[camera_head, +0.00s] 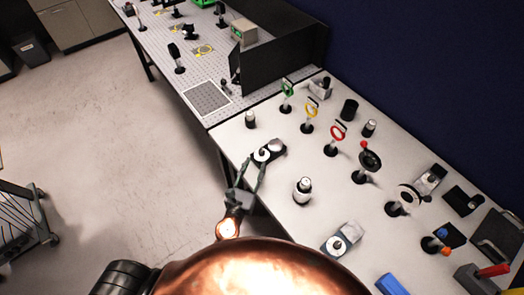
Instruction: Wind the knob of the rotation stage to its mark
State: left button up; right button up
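A small stage with a dark round knob on a pale disc (262,154) stands at the left edge of the white table; I take it for the rotation stage. My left gripper (255,162) reaches it from the near side. Its two thin fingers are apart, with their tips at the knob. I cannot tell whether they touch it or grip it. The mark is too small to make out, and the fingertips hide part of the disc. A similar grey stage with a round knob (339,243) stands nearer me. My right gripper is not in view.
A black-and-white cylinder (303,190) stands right of my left gripper. Several posts with coloured rings, including a red one (337,133), stand behind it. A perforated optical table (206,97) with a black enclosure (285,65) adjoins at the back. The table between is clear.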

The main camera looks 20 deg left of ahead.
aim_at(261, 154)
pick_arm(q)
jog(key=shift+w+d, duration=0.2)
jog(key=shift+w, duration=0.2)
jog(key=w+p, duration=0.1)
jog(key=w, duration=0.6)
jog(key=shift+d, duration=0.15)
jog(key=shift+s, duration=0.1)
grip_shut()
